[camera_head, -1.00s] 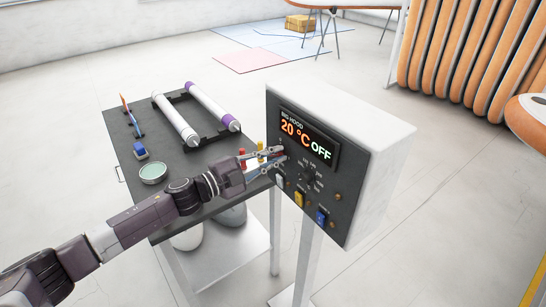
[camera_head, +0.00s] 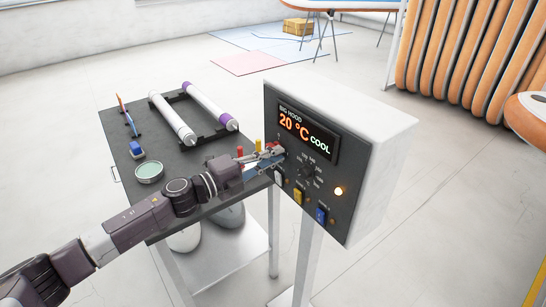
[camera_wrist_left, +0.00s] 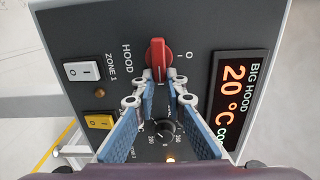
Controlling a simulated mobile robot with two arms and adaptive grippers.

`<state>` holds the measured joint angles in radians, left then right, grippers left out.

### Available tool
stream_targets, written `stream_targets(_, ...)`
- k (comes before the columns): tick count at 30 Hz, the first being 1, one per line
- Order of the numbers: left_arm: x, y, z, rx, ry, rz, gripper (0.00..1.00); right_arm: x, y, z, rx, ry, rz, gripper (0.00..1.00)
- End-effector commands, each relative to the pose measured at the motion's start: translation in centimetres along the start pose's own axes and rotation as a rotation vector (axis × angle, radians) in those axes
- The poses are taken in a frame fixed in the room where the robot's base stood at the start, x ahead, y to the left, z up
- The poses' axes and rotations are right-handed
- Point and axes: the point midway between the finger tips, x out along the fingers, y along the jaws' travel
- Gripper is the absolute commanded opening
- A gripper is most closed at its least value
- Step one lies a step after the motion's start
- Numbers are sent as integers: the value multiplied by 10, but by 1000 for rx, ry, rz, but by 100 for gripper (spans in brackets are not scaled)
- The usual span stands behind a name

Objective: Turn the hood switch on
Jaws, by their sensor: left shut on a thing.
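The control box (camera_head: 375,150) labelled BIG HOOD stands on a post at the right of the black table. Its display (camera_head: 306,132) reads 20 °C COOL, and an orange lamp (camera_head: 338,191) glows on its front. The red hood switch (camera_wrist_left: 157,56) shows in the left wrist view, beside the word HOOD. My left gripper (camera_head: 275,151) is at the panel's left edge, and its fingertips (camera_wrist_left: 161,82) are shut on the red switch's near end. In the head view my gripper hides most of that switch. My right gripper is out of view.
A round dial (camera_head: 307,173) and white, yellow (camera_head: 298,197) and blue (camera_head: 321,215) rocker switches sit close by on the panel. The black table (camera_head: 190,160) holds rollers (camera_head: 172,118), a green-topped round tin (camera_head: 149,172) and a blue item (camera_head: 137,149).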

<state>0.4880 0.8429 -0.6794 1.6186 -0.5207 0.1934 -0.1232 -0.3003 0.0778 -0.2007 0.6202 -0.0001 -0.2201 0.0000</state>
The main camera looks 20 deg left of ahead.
Motion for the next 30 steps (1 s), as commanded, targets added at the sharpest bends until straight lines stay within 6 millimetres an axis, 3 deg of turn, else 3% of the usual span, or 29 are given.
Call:
stream_targets(11,0,-1,1,7,-2,-1,0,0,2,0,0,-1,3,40)
stream_targets(12,0,-1,1,7,-1,-1,16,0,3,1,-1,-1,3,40)
stream_targets(16,0,-1,1,6,-1,-1,29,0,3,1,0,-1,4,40)
stream_targets(25,-1,0,0,4,-1,0,29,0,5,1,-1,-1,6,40)
stream_targets(30,-15,2,1,2,-1,2,29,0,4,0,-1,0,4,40)
